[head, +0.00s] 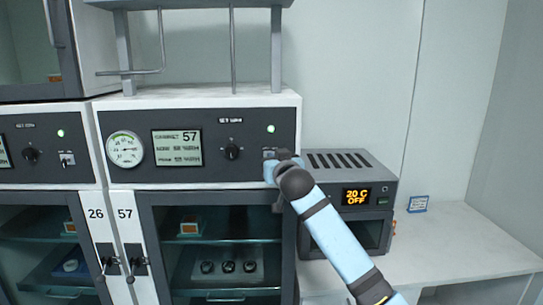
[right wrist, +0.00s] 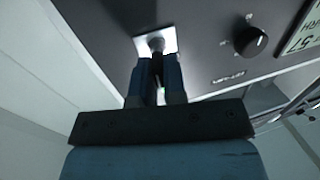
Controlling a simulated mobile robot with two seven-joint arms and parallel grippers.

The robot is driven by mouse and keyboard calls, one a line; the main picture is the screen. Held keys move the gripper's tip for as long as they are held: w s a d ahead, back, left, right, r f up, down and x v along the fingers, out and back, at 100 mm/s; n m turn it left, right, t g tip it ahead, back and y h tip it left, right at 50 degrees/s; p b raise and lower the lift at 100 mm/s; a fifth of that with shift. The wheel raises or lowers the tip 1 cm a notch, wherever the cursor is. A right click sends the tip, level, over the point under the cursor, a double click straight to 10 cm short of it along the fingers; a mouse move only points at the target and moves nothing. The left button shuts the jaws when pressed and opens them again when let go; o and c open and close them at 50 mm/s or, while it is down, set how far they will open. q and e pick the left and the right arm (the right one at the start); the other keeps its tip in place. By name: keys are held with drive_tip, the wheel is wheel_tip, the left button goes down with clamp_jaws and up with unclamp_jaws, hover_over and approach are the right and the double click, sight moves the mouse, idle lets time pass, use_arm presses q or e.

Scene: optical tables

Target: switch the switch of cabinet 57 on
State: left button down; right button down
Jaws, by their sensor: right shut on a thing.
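Cabinet 57 (head: 220,112) has a dark panel with a gauge, a display reading 57, a round knob and a lit green lamp (head: 270,128). Its switch plate (head: 268,153) is at the panel's right end, partly hidden by my right gripper (head: 273,170). In the right wrist view the switch (right wrist: 156,43) is a small lever on a pale square plate. My right gripper (right wrist: 157,75) is shut on this lever, its fingers close together. Whether the lever is up or down cannot be told. My left gripper is not in view.
Cabinet 26 (head: 45,118) adjoins on the left, with its own switch (head: 67,159) and lit green lamp. A grey device (head: 325,165) showing "20 C OFF" stands close right of cabinet 57, behind my right arm. The white bench (head: 455,240) farther right is mostly clear.

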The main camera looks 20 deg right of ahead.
use_arm(q)
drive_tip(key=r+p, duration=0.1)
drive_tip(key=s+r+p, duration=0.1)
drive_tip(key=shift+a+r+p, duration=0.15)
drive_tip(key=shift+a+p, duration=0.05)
drive_tip(key=shift+p, duration=0.2)
use_arm(e)
drive_tip(key=n+y, duration=0.1)
drive_tip(key=y, duration=0.1)
drive_tip(key=d+n+y, duration=0.1)
drive_tip(key=n+y, duration=0.1)
drive_tip(key=y, duration=0.1)
drive_tip(key=shift+g, duration=0.3)
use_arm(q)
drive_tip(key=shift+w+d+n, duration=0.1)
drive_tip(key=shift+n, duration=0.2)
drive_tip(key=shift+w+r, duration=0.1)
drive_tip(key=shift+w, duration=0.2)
use_arm(e)
drive_tip(key=c, duration=1.2)
unclamp_jaws()
